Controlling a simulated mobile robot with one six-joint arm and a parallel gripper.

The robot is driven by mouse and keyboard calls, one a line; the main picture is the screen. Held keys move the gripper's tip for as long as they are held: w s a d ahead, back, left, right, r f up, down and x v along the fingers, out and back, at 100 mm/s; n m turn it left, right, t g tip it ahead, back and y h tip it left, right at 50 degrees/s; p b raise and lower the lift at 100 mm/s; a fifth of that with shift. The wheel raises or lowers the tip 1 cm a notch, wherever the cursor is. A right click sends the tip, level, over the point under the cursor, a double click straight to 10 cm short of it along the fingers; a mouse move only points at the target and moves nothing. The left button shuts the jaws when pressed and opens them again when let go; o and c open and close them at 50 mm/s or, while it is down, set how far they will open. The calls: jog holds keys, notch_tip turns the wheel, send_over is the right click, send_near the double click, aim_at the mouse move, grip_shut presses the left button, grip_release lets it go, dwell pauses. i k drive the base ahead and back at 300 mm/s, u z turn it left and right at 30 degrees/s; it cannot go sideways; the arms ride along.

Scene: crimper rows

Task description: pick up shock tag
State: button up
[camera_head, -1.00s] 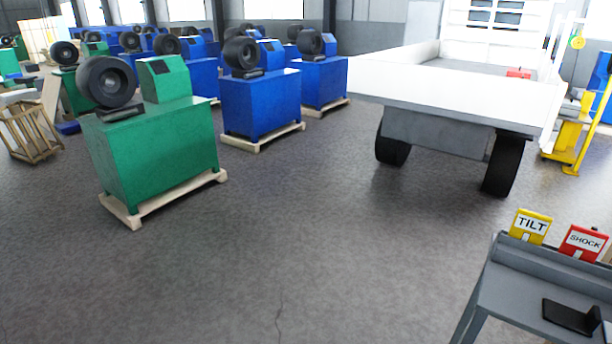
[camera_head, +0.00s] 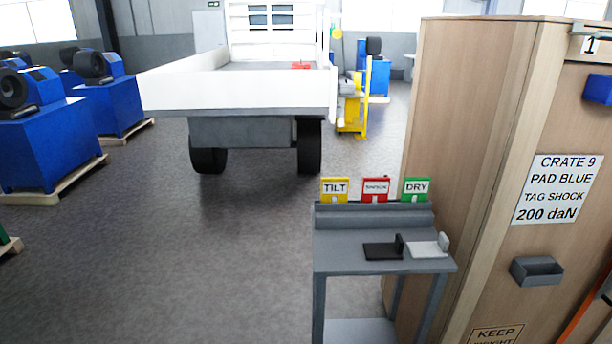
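The shock tag (camera_head: 375,190) is a red card with a white label reading SHOCK. It stands upright at the back edge of a grey stand (camera_head: 345,263), between the yellow TILT tag (camera_head: 335,190) on its left and the green DRY tag (camera_head: 415,189) on its right. Its face is toward me and nothing covers it. My gripper is not in view.
A black bracket-like item (camera_head: 382,250) and a light grey one (camera_head: 428,248) lie on the stand. A tall wooden crate (camera_head: 470,120) rises right beside it, with a grey holder (camera_head: 537,271) on its face. A white truck (camera_head: 240,92) stands behind. Floor at left is open.

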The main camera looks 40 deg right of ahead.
aim_at(374, 189)
jog(key=z, duration=4.4)
jog(key=i, duration=0.1)
jog(key=u, duration=3.15)
